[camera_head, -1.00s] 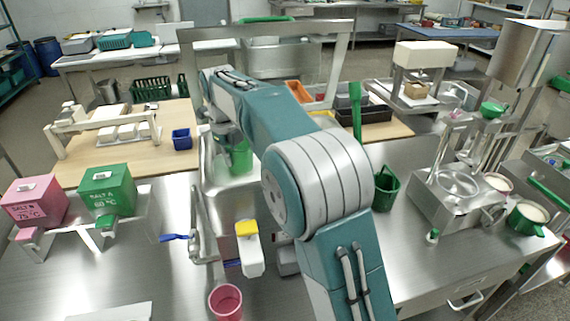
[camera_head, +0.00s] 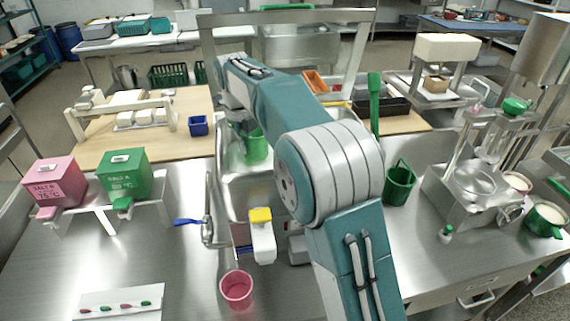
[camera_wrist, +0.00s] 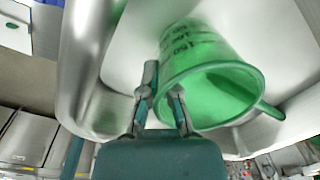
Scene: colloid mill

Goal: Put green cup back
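The green cup (camera_head: 256,147) is a translucent measuring cup at the sink. The wrist view shows the cup (camera_wrist: 212,62) large, with dark scale marks, its mouth facing the camera and its handle at the lower right. My gripper (camera_wrist: 162,92) has one finger outside the cup's near rim and one inside, and the narrow gap between them looks shut on the wall. In the head view my arm hides part of the cup and most of the gripper. I cannot tell if the cup touches the sink bottom.
The steel sink (camera_head: 228,185) surrounds the cup, with a tap at its left. A pink cup (camera_head: 236,290) stands in front. Salt dispensers (camera_head: 124,172) are left. The front left counter is partly clear.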

